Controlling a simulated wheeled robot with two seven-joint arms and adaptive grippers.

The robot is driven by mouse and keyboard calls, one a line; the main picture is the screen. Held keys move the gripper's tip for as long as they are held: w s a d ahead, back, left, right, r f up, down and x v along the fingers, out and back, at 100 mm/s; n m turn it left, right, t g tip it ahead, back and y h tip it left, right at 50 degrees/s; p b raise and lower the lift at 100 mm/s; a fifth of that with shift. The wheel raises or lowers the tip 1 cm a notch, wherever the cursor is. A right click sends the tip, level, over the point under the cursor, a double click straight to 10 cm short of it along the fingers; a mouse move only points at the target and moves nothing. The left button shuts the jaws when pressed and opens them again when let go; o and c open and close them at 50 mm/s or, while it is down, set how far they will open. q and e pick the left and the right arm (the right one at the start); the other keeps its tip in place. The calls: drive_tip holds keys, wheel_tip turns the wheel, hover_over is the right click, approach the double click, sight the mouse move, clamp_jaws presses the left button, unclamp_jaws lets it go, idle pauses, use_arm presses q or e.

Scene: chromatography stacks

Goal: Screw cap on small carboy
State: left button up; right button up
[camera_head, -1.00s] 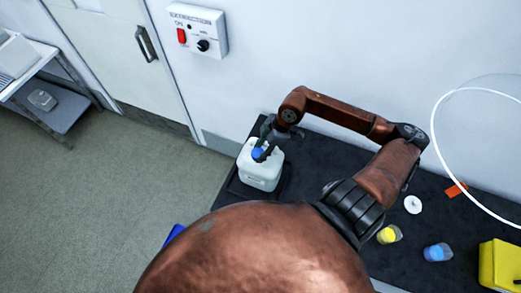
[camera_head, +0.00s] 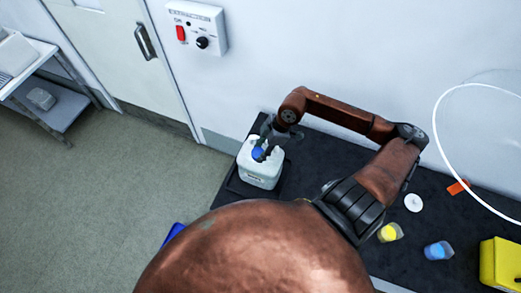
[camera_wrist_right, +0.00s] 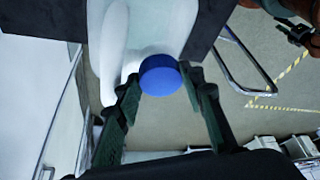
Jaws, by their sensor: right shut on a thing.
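The small carboy (camera_head: 262,172) is a white, squarish container standing at the left end of the dark bench. It also shows in the right wrist view (camera_wrist_right: 150,30), partly cut off by the frame. The blue cap (camera_head: 257,153) is at the carboy's top, and it shows large in the right wrist view (camera_wrist_right: 160,75). My right gripper (camera_head: 263,150) reaches down over the carboy. In the right wrist view its two fingers (camera_wrist_right: 160,95) are shut on the blue cap, one on each side. Whether the cap's thread is engaged cannot be seen. My left gripper is not in view.
The carboy stands on a dark tray (camera_head: 233,187) near the bench's left edge. Yellow-topped (camera_head: 389,233) and blue-topped (camera_head: 437,251) containers, a white disc (camera_head: 413,203) and a yellow box (camera_head: 501,265) lie to the right. A white wall is behind.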

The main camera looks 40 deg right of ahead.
drive_tip(key=shift+f, duration=0.3)
drive_tip(key=o, duration=1)
drive_tip(key=shift+c, duration=0.6)
drive_tip(key=c, duration=1.2)
drive_tip(key=shift+o, duration=0.2)
drive_tip(key=m+p, duration=0.2)
drive_tip(key=m+t+p, duration=0.1)
drive_tip(key=p, duration=0.1)
drive_tip(key=shift+s+a+r+m+h, duration=0.15)
drive_tip(key=shift+a+r+m+h, duration=0.1)
drive_tip(key=shift+m+h, duration=0.15)
drive_tip(key=m+p, duration=0.2)
drive_tip(key=p, duration=0.3)
drive_tip(key=m+t+h+p, duration=0.1)
drive_tip(key=m+p, duration=0.1)
drive_tip(key=p, duration=0.4)
drive_tip(key=shift+a+m+h, duration=0.15)
drive_tip(key=shift+m+h, duration=0.15)
drive_tip(key=shift+p, duration=0.5)
drive_tip(key=shift+f+m, duration=0.25)
drive_tip(key=shift+m, duration=0.05)
